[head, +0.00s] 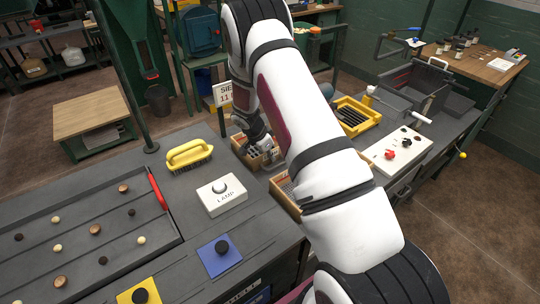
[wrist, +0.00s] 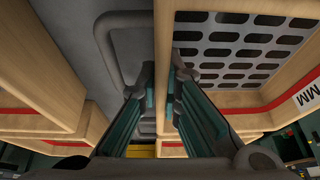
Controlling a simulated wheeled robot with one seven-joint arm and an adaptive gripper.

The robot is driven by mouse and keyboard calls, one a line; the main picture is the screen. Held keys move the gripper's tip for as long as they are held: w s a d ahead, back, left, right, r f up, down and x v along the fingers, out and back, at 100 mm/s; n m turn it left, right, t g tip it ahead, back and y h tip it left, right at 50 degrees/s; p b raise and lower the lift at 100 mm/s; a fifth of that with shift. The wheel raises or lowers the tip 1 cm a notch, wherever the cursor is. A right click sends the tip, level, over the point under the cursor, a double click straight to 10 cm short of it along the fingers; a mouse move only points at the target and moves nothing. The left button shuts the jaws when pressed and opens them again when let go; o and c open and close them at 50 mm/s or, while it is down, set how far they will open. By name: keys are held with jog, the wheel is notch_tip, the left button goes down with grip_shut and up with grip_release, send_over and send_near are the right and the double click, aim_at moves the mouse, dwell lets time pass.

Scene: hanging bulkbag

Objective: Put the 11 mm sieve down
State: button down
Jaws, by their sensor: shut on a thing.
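A wooden-framed sieve with a perforated metal plate (wrist: 245,48) fills the right of the wrist view. Its frame has a red stripe and a label of which only "MM" shows, so its number cannot be read. My gripper (wrist: 162,95) is shut on one wooden wall of this sieve, one finger on each side. In the head view my gripper (head: 264,150) is low at the bench, at a wooden sieve (head: 240,154) below a sign (head: 222,95) reading "SIE" and "11", partly hidden by my arm. Whether the sieve touches the bench cannot be told.
Another wooden frame (wrist: 40,60) lies close on the left in the wrist view. A second sieve (head: 281,197) sits nearer on the bench, partly behind my arm. A yellow brush (head: 188,153), a lamp box (head: 221,194) and a yellow tray (head: 355,117) stand around.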

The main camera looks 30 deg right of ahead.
jog(key=shift+f, duration=0.1)
jog(key=c, duration=1.8)
grip_release()
jog(key=b+v, duration=0.1)
jog(key=v, duration=1.1)
jog(key=s+a+r+n+t+y, duration=0.1)
jog(key=s+a+r+n, duration=0.2)
jog(key=r, duration=0.4)
jog(key=s+a+r+n+t, duration=0.1)
jog(key=s+a+r+n, duration=0.2)
jog(key=r, duration=0.4)
jog(key=s+a+r+n+y, duration=0.1)
jog(key=s+a+r, duration=0.1)
jog(key=s+r, duration=0.45)
jog(key=s+a+r+n+t, duration=0.1)
jog(key=s+a+r+n, duration=0.1)
jog(key=s, duration=0.4)
jog(key=s+a+r+n+t+y, duration=0.1)
jog(key=s+a+r+n, duration=0.2)
jog(key=s+a+n, duration=0.1)
jog(key=s+a+r+n+t+y, duration=0.1)
jog(key=s+a+r+n, duration=0.2)
jog(key=s, duration=0.6)
jog(key=shift+a+r+n, duration=0.1)
jog(key=shift+a+n, duration=0.05)
jog(key=shift+n, duration=0.65)
